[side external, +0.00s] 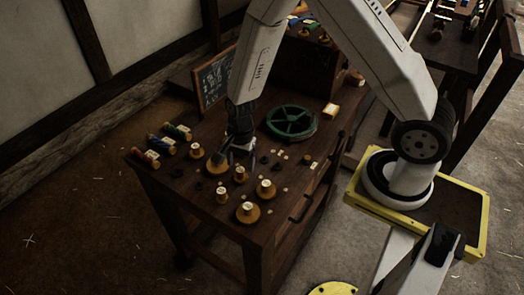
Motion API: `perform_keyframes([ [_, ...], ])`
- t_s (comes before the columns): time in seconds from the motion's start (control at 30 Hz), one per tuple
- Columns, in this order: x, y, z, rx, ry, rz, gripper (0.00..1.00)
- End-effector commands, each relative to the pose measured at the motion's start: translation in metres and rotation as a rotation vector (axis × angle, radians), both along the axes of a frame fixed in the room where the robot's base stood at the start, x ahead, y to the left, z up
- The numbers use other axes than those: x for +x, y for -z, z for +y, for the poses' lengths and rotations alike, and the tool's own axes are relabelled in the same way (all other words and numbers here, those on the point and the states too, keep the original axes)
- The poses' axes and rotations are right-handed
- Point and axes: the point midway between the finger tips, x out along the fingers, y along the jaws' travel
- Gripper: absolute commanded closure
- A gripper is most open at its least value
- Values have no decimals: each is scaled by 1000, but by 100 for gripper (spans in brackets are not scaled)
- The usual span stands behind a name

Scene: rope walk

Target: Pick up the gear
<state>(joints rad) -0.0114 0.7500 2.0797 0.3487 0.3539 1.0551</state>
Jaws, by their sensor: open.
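A large green spoked wheel (291,122), the most gear-like thing in view, lies flat on the dark wooden table (205,222) toward its back right. Several small dark round pieces (176,173) also lie on the table; they are too small to tell whether any is a gear. My gripper (238,156) points down over the middle of the table, to the left and in front of the green wheel and apart from it. It is open, low beside an orange disc-shaped piece (216,168). Its fingers are dark and small, so I cannot tell whether they touch anything.
Several orange stepped pieces with pale tops (248,212) stand around my gripper and toward the front edge. Coloured cylinders (177,131) lie at the left edge. A framed dark board (214,77) and a wooden box (305,66) stand at the back. A pale block (331,110) lies right of the wheel.

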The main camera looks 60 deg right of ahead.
Motion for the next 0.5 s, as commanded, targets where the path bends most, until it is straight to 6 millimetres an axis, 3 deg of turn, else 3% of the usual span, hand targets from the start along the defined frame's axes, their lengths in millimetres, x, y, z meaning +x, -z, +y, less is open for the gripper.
perform_keyframes([
  [0.23,0,25,3,0,2,2,23],
  [0.5,0,36,5,-1,1,0,23],
])
